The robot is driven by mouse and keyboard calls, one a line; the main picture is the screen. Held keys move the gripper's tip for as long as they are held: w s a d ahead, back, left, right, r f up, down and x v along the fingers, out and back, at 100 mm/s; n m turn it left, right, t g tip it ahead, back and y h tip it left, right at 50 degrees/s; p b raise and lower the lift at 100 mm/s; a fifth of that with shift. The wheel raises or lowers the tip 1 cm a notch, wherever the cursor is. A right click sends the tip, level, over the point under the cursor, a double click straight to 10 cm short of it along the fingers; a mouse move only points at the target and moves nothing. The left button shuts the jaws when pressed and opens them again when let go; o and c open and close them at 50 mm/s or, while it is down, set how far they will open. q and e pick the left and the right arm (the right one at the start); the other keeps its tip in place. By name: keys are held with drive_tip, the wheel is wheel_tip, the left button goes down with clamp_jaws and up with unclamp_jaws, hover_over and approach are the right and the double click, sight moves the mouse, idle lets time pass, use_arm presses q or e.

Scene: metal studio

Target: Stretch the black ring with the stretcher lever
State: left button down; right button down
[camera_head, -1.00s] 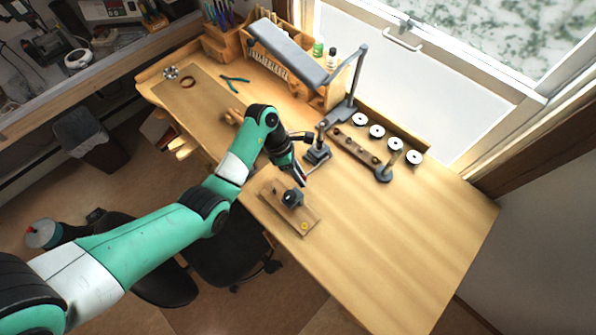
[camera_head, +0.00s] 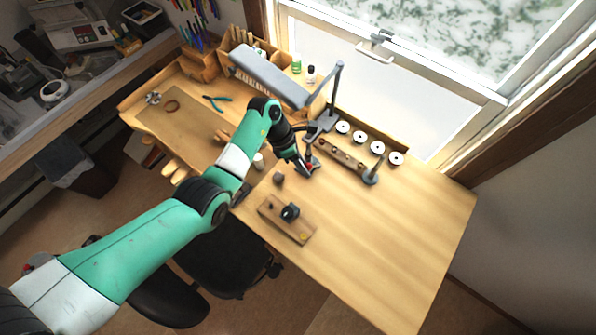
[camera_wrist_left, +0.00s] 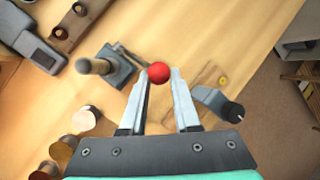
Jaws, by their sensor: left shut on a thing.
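The ring stretcher (camera_wrist_left: 97,67) is a post on a square grey base with a thin lever that ends in a red ball knob (camera_wrist_left: 158,72). My left gripper (camera_wrist_left: 157,85) has its fingers on either side of this red knob and is shut on it. In the head view my left gripper (camera_head: 306,170) is at the stretcher, with a bit of red between its fingertips, and it hides most of the stretcher. I cannot make out the black ring on the post. My right gripper is not in view.
A wooden board with a dark clamp (camera_head: 290,212) lies near the front edge. A wooden block with several rings (camera_head: 341,152) and several white discs (camera_head: 377,148) are behind the stretcher. The lamp (camera_head: 268,75) overhangs the back. The right side of the bench is clear.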

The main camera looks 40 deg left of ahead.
use_arm(q)
drive_tip(key=shift+w+r, duration=0.45)
drive_tip(key=shift+w, duration=0.2)
drive_tip(key=shift+w+r, duration=0.1)
drive_tip(key=shift+r, duration=0.05)
drive_tip(key=c, duration=0.6)
unclamp_jaws()
drive_tip(key=shift+c, duration=0.2)
drive_tip(key=shift+w+d+r, duration=0.15)
drive_tip(key=shift+w, duration=0.25)
drive_tip(key=shift+s+f, duration=0.2)
drive_tip(key=v, duration=1.1)
drive_tip(key=shift+s+r, duration=0.1)
drive_tip(key=shift+r, duration=0.2)
